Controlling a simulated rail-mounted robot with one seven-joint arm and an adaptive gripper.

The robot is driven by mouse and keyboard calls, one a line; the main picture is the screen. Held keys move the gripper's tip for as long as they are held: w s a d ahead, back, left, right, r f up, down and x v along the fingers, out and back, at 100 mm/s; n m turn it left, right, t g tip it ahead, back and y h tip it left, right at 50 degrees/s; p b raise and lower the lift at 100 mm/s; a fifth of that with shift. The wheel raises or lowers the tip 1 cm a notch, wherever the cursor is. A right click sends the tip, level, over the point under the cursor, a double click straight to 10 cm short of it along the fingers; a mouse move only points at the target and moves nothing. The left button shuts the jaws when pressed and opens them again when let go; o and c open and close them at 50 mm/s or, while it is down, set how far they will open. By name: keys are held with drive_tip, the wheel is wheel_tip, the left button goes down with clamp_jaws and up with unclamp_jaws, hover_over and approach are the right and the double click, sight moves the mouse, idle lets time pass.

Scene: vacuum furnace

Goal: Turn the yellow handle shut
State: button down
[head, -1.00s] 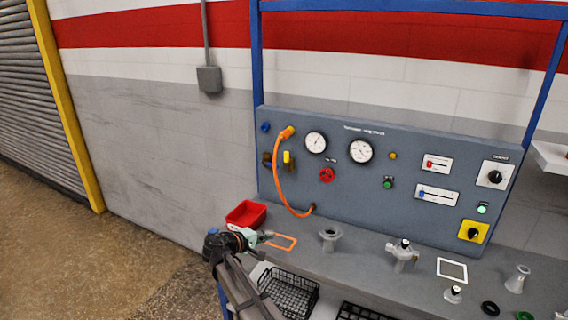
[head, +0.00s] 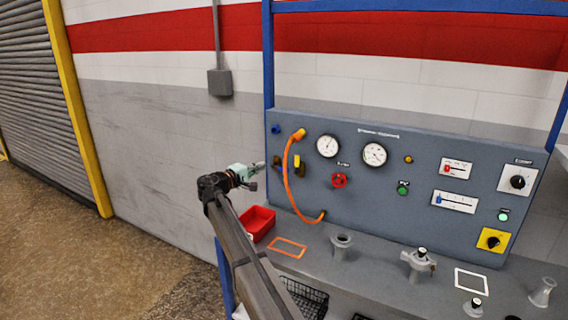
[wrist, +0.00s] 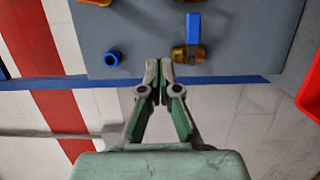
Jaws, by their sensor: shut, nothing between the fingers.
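The yellow handle (head: 298,161) is on the left part of the grey panel, just right of the orange hose; its exact angle is too small to tell. My gripper (head: 262,164) is up at about the handle's height, to its left, apart from it. In the wrist view my gripper (wrist: 159,66) is shut and empty, its fingertips at the panel's edge. A brass valve with a blue handle (wrist: 193,28) is near the fingertips, apart from them. The yellow handle does not clearly show in the wrist view.
The orange hose (head: 290,190) hangs between the blue-handled valve and the yellow handle. A blue fitting (wrist: 112,58) sits nearby. A red handwheel (head: 339,180) is right of the yellow handle. A red bin (head: 258,222) stands on the bench below.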

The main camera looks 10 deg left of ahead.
sight(297, 165)
drive_tip(key=w+d+p, duration=0.5)
drive_tip(key=w+d, duration=0.1)
drive_tip(key=d, duration=0.3)
drive_tip(key=shift+w+d, duration=0.25)
drive_tip(key=shift+w, duration=0.1)
